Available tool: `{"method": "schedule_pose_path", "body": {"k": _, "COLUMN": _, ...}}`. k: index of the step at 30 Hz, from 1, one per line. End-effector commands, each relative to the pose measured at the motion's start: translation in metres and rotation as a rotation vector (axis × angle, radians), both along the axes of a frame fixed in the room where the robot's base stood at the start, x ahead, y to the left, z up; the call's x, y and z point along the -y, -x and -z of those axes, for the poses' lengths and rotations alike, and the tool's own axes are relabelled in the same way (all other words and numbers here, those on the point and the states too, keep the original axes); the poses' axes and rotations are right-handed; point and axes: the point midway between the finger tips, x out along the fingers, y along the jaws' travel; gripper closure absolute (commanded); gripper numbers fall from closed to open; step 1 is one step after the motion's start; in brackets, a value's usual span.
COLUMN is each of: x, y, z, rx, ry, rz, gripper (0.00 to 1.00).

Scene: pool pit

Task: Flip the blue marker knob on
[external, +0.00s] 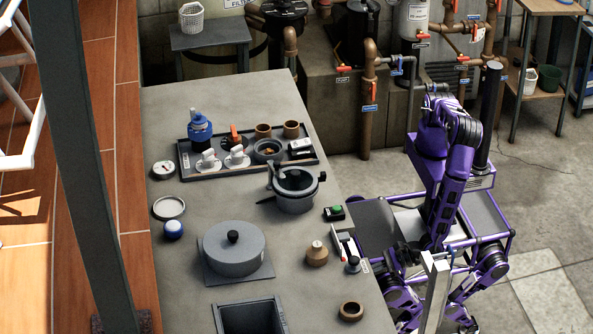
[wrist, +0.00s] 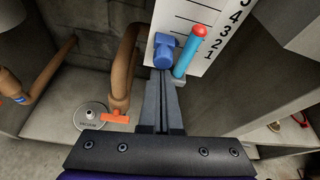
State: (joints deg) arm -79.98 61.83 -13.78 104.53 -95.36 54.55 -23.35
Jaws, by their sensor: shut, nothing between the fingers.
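In the wrist view a blue knob (wrist: 164,48) sits on a white scale board (wrist: 200,14) with black numbers. Beside it on the right is a lighter blue tube (wrist: 187,55) with a red tip, leaning slightly. My gripper (wrist: 162,78) is shut and empty, with its fingertips just below the knob in the picture. The fingertips overlap the knob's lower edge in view, and I cannot tell if they touch it. In the external view my arm reaches down to a grey post (external: 436,290), and the knob and fingertips cannot be made out clearly there.
A copper pipe (wrist: 126,60) with an orange handle (wrist: 115,117) stands left of my gripper in the wrist view. A grey wall or panel is close on the right. In the external view a long counter (external: 200,270) with pots and a tray (external: 205,172) lies to the left.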

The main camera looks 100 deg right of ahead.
Motion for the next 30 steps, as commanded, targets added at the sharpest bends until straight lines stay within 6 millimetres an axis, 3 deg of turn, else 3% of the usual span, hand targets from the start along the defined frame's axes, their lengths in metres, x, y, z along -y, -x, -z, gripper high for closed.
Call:
{"method": "schedule_pose_path", "body": {"k": 13, "x": 0.0, "y": 0.0, "z": -0.085, "rx": 0.0, "ry": -0.003, "rz": 0.001, "gripper": 1.0}}
{"method": "schedule_pose_path", "body": {"k": 30, "x": 0.0, "y": -0.001, "z": -0.089, "rx": 0.003, "ry": -0.001, "rz": 0.0, "gripper": 1.0}}
